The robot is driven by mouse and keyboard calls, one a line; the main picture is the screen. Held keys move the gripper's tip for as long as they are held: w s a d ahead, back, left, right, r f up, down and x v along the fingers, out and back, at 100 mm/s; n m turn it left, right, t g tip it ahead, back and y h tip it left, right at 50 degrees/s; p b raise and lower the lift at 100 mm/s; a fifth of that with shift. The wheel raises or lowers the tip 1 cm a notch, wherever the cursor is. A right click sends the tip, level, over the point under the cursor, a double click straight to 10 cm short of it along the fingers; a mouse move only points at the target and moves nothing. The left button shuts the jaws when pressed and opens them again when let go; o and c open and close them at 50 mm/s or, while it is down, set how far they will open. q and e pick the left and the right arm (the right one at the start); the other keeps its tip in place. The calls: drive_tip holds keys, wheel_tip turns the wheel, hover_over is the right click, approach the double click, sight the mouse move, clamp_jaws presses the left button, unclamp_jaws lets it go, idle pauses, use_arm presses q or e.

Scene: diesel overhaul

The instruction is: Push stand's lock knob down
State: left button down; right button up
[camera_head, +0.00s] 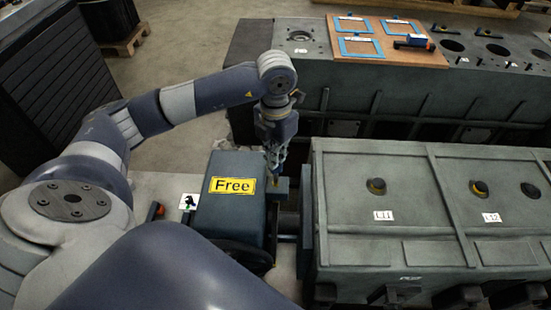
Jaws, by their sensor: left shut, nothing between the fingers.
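The stand's grey-blue housing (231,207) stands left of the engine block and carries a yellow label reading "Free" (232,186). A small grey block (282,190) juts from its right side. A small yellowish piece (275,182), perhaps the lock knob, shows at the top of this block. My left gripper (275,172) points down right over it, fingers shut and empty. The fingertips are at or very close to the yellowish piece; I cannot tell whether they touch. The gripper hides part of the knob area. My right gripper is not in view.
A large grey engine block (385,210) fills the right side, close to the stand. Behind it is another block with a wooden board (385,45) holding blue frames. An orange-and-black handle (155,211) sits left of the housing. Open floor (190,40) lies at the upper left.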

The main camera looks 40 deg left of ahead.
use_arm(q)
drive_tip(key=shift+f+b, duration=0.65)
drive_tip(key=shift+f, duration=0.3)
wheel_tip(320, 180, up, 8)
drive_tip(key=p, duration=0.5)
drive_tip(key=shift+r, duration=0.2)
drive_tip(key=shift+f, duration=0.1)
